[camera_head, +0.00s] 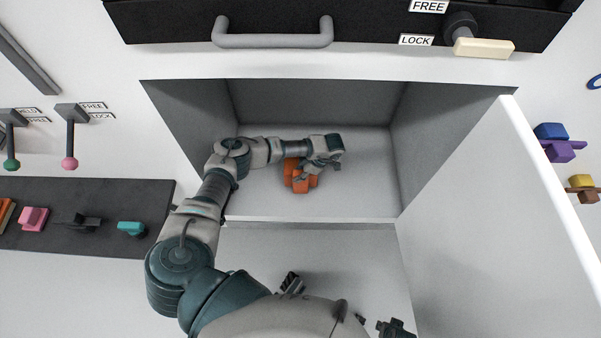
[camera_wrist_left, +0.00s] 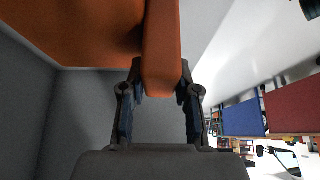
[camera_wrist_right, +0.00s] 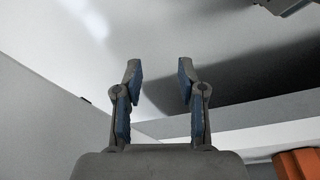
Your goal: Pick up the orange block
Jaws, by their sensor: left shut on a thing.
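The orange block (camera_head: 296,183) is on the floor of the open compartment, towards its middle. My left gripper (camera_head: 312,174) reaches into the compartment and is at the block's right side. In the left wrist view the orange block (camera_wrist_left: 161,55) fills the top, and a narrow part of it sits between the two fingers of the left gripper (camera_wrist_left: 160,80), which is shut on it. Whether the block is clear of the floor cannot be told. My right gripper (camera_wrist_right: 160,75) is open and empty in the right wrist view. An orange shape (camera_wrist_right: 298,163) shows at that view's lower right corner.
A white door (camera_head: 510,190) stands open right of the compartment. A black drawer with a grey handle (camera_head: 273,38) is above. A dark panel (camera_head: 100,240) with several small coloured pieces and levers is at left. Coloured blocks (camera_head: 560,150) are at far right.

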